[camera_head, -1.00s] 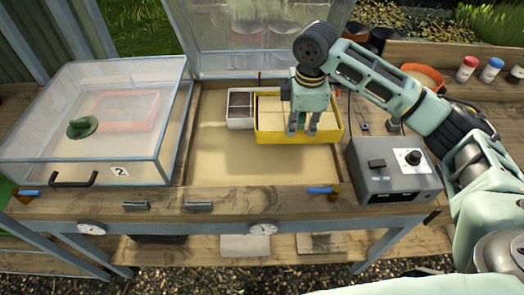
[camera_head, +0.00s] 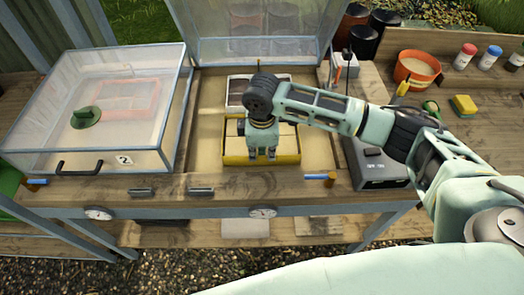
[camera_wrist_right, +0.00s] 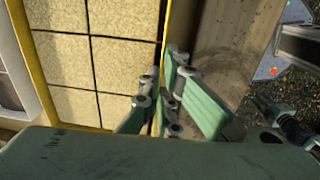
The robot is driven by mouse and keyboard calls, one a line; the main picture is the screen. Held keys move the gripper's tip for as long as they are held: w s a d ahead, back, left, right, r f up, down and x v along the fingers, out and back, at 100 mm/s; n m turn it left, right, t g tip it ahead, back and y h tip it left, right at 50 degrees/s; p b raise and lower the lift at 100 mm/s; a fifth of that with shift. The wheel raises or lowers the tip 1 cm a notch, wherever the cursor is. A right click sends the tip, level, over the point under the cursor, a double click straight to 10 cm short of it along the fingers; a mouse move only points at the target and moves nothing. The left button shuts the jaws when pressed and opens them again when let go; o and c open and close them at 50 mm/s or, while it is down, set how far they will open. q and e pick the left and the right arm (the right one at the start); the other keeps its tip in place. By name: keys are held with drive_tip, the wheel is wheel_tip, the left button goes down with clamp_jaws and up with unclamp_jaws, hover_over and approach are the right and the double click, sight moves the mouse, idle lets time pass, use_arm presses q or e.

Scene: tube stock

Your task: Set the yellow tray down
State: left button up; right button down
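The yellow tray (camera_head: 236,158) is in the open right-hand frame of the bench, near its front edge, in the head view. In the right wrist view its yellow rim (camera_wrist_right: 43,85) borders sand-coloured square cells. My right gripper (camera_head: 262,157) is over the tray's front wall. In the right wrist view its fingers (camera_wrist_right: 164,112) are closed on either side of that wall. Whether the tray's underside touches the sandy bed cannot be told. My left gripper is not in view.
A white tray with dark cells (camera_head: 240,90) sits behind the yellow tray. The grey control box (camera_head: 376,165) stands to the right, partly behind my arm. A clear-lidded frame (camera_head: 60,130) is at left, and sandy bed (camera_head: 209,130) shows left of the tray.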

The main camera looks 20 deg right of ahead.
drive_tip(key=shift+w+f, duration=0.15)
drive_tip(key=shift+f, duration=0.1)
drive_tip(key=c, duration=2)
unclamp_jaws()
drive_tip(key=r, duration=0.4)
drive_tip(key=r+b, duration=0.1)
drive_tip(key=r, duration=0.3)
drive_tip(key=s+r+b, duration=0.1)
drive_tip(key=r, duration=0.3)
drive_tip(key=shift+a, duration=0.15)
